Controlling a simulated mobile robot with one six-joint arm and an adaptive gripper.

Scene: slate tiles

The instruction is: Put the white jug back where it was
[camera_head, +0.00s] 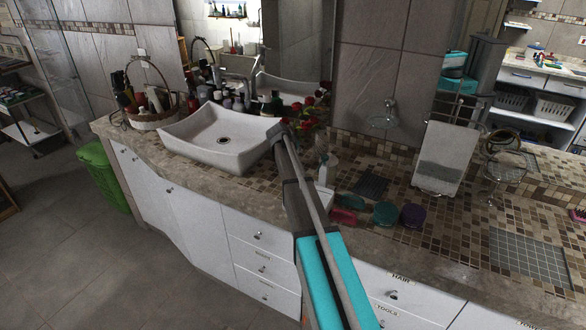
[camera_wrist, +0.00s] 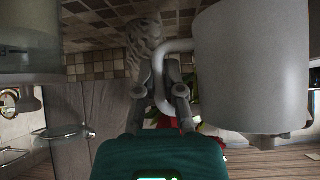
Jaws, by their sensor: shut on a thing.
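The white jug (camera_wrist: 252,66) fills the right of the wrist view, close to the camera, and looks light grey in the shade. Its curved handle (camera_wrist: 164,60) reaches left, between the fingers of my gripper (camera_wrist: 160,88). My gripper is shut on this handle. The tilted wrist view does not show clearly whether the jug touches the counter. In the head view my arm hides the gripper, and I cannot make out the jug with certainty.
The stone counter (camera_head: 262,205) holds a white basin (camera_head: 222,138), a basket of bottles (camera_head: 150,112), red flowers (camera_head: 312,112), a pale bottle (camera_head: 328,168), and teal (camera_head: 385,213) and purple (camera_head: 413,215) tubs. A green bin (camera_head: 103,178) stands left.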

